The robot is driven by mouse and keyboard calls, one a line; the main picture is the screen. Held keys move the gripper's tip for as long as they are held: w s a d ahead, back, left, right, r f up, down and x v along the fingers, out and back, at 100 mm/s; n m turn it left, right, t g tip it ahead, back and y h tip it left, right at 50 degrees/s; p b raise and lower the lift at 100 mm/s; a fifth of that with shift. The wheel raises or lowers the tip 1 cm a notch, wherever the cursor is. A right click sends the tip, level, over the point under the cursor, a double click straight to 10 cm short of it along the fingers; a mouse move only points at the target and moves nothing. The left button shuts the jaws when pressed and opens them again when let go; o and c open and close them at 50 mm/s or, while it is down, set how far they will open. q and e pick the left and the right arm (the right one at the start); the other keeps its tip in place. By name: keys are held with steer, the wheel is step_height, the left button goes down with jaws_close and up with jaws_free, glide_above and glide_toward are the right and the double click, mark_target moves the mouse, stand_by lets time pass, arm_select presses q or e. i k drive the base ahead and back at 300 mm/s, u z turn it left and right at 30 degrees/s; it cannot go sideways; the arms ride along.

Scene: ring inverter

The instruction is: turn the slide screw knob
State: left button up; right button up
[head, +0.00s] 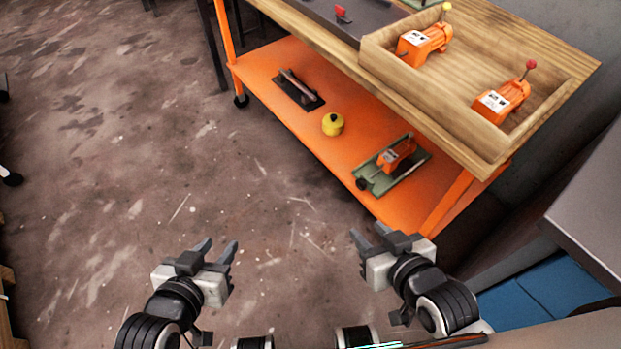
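A green-based device (408,178) with an orange body (397,153) sits on the orange lower shelf of the workbench. A round black knob (362,184) is at its left end. It may be the slide screw knob, but I cannot tell for certain. A red knob (341,12) also shows on the dark plate on the bench top. My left gripper (217,246) is open and empty over the floor, well left of and nearer than the shelf. My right gripper (367,233) is open and empty, just in front of the shelf's near corner, apart from the device.
The shelf (270,67) also holds a yellow weight-like object (333,124) and a dark plate with a bar (299,90). A wooden tray (455,98) above holds two orange units. A grey surface (585,200) stands at right.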

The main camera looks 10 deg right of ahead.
mark_target(360, 184)
steer(key=u, duration=1)
steer(key=i, duration=2.8)
steer(key=z, duration=4)
steer(key=i, duration=0.5)
steer(key=z, duration=0.15)
